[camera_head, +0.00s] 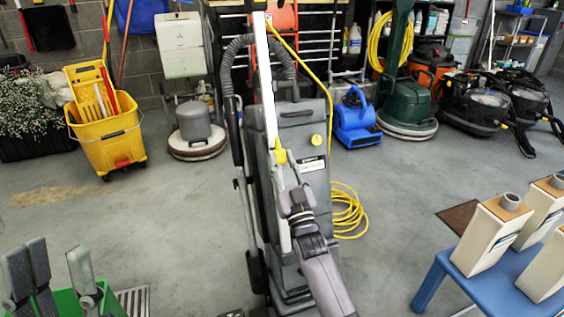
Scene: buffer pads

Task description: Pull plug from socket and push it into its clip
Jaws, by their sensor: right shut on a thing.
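A grey upright vacuum cleaner (307,135) stands in the middle, with a pale pole and a grey hose at its left. My right gripper (281,164) reaches up in front of it, with the arm coming from the bottom. It is shut on a small yellow piece (280,152), which looks like the plug. The fingers are small and partly blend into the machine. I cannot make out the socket or the clip for certain. A yellow cord (304,62) runs from the handle down to the right; more lies coiled on the floor (347,212). My left gripper is not in view.
A blue table (433,283) with cream boxes (489,236) is at lower right. A green bin (66,301) with grey upright tools is at lower left. A yellow mop bucket (108,140), blue blower (355,122) and other machines stand behind. Floor between is clear.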

